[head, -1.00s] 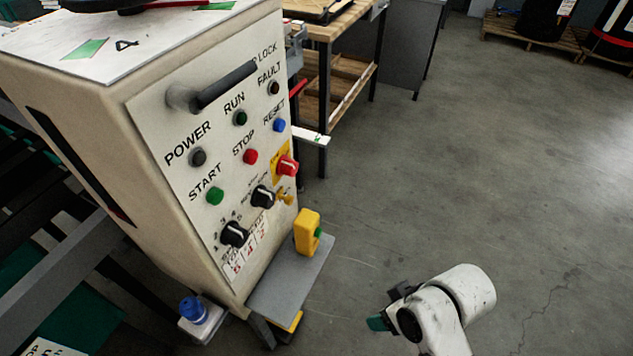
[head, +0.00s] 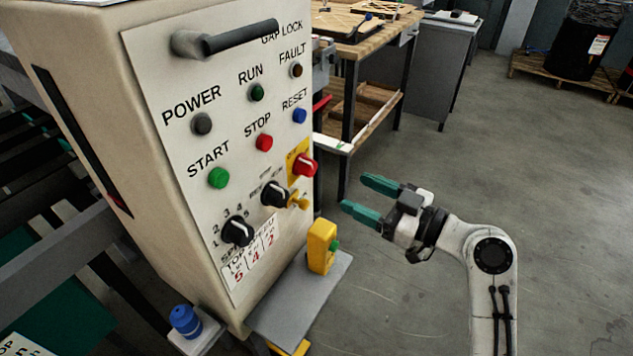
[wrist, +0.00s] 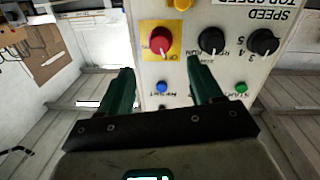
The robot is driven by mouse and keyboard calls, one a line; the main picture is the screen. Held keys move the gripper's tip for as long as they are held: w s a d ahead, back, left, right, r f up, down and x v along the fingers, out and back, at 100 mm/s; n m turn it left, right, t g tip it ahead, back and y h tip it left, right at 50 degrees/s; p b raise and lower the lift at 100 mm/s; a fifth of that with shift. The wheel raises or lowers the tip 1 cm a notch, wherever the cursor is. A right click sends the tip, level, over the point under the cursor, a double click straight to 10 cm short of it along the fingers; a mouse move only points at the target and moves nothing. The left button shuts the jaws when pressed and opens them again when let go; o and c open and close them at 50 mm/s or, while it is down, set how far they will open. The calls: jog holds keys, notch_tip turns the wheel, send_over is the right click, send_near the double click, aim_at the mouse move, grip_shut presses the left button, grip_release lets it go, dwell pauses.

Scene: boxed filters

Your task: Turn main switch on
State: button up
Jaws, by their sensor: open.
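The main switch looks to be the red rotary knob (head: 305,165) on a yellow plate, at the right edge of the cream control panel (head: 150,80). It has a pale pointer mark; I cannot read its setting. In the wrist view, upside down, the red knob (wrist: 160,41) sits beyond the gap between my fingertips. My gripper (head: 362,195) is open and empty, with two green fingers pointing at the panel from the right. It is apart from the knob. The fingers also show in the wrist view (wrist: 161,75), with the blue button (wrist: 162,87) between them.
Black selector knobs (head: 274,194) and a yellow key (head: 298,201) are close to the red knob. A yellow box with a green button (head: 320,247) stands on a grey shelf (head: 290,310) below. A workbench (head: 372,45) stands behind.

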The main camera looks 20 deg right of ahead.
aim_at(313, 171)
jog(key=p+x, duration=0.1)
jog(key=x, duration=0.4)
jog(key=p+x, duration=0.1)
jog(key=x, duration=0.4)
jog(key=shift+w+a+r+p, duration=0.25)
jog(key=shift+w+p, duration=0.05)
jog(key=shift+c, duration=0.3)
jog(key=c, duration=1)
